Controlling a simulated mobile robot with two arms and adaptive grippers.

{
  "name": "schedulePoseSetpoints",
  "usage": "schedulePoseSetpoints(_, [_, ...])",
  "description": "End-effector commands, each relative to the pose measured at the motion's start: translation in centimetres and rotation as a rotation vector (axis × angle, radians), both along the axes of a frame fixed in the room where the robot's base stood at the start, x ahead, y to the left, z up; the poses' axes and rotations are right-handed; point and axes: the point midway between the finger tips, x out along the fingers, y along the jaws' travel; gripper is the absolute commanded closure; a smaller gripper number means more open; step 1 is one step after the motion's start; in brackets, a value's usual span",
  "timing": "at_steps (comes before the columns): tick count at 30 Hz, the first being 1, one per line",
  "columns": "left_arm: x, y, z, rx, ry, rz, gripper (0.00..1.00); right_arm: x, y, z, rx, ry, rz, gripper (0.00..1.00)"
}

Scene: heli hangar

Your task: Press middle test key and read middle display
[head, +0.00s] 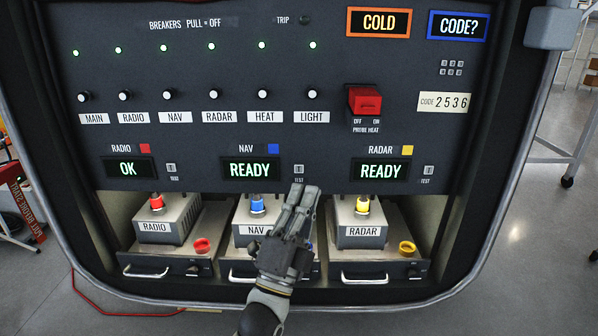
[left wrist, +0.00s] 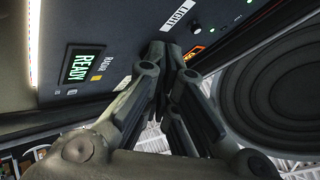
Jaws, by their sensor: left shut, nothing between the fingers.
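The middle display (head: 250,169), under the NAV label and a blue square, reads READY in green. The middle test key (head: 299,169) is a small pale key to its right, with TEST below it. My left gripper (head: 304,188) is shut and empty, its fingertips just below that key in the head view. I cannot tell whether they touch the panel. In the left wrist view the shut fingers (left wrist: 165,55) point toward the panel; the middle key does not show there. My right gripper is not in view.
The radio display (head: 128,168) reads OK and the radar display (head: 381,171) reads READY; the latter also shows in the left wrist view (left wrist: 83,66). Radio, NAV (head: 252,230) and radar units sit in the bay below. A red guarded switch (head: 365,101) sticks out above.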

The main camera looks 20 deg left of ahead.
Motion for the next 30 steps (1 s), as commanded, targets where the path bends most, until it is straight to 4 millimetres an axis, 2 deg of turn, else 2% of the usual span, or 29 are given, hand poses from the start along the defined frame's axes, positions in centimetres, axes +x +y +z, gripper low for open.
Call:
schedulePoseSetpoints(6, [3.1,0.9,-0.1,0.003,-0.003,0.001,1.0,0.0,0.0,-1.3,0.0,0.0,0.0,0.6])
schedulePoseSetpoints(12, [5.1,1.5,-0.1,0.001,-0.001,0.001,1.0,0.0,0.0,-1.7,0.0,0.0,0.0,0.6])
schedulePoseSetpoints(18, [5.8,1.7,0.0,0.001,0.0,0.001,1.0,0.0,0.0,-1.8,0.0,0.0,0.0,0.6])
schedulePoseSetpoints(30, [5.9,1.7,0.0,0.001,0.0,0.001,1.0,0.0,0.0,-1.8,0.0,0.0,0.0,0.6])
